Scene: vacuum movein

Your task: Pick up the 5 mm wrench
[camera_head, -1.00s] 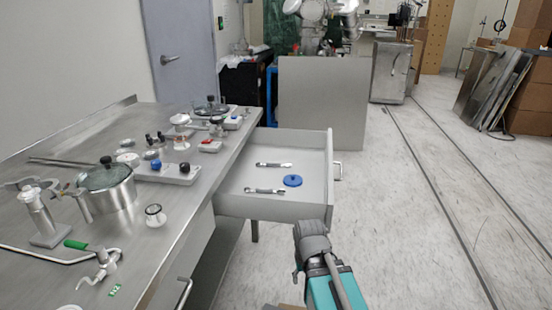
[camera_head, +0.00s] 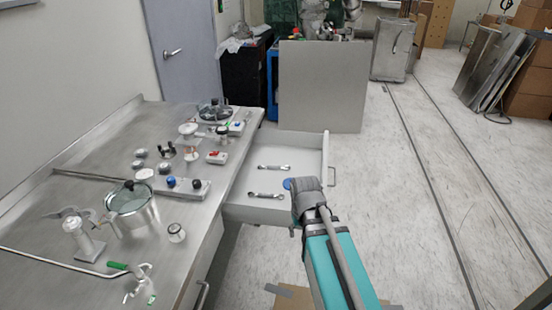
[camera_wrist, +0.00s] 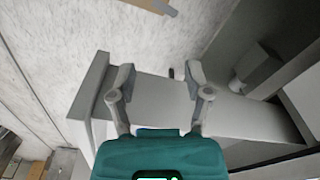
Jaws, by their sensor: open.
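Two silver wrenches lie in the open drawer (camera_head: 236,209), one farther back (camera_head: 274,167) and one nearer the front (camera_head: 266,195). They lie roughly parallel and apart; I cannot read a size on either. My gripper (camera_wrist: 160,75) is open, and nothing shows between its fingers in the wrist view. In the head view my gripper (camera_head: 307,190) is by the drawer's right front corner, to the right of both wrenches. The wrist view shows a drawer wall (camera_wrist: 160,92) behind the fingers and no wrench.
A blue disc (camera_head: 287,184) in the drawer is partly hidden by my gripper. The metal table (camera_head: 55,215) to the left carries a lidded pot (camera_head: 130,204), a switch box (camera_head: 194,190) and several fittings. A grey panel (camera_head: 322,85) stands behind the drawer.

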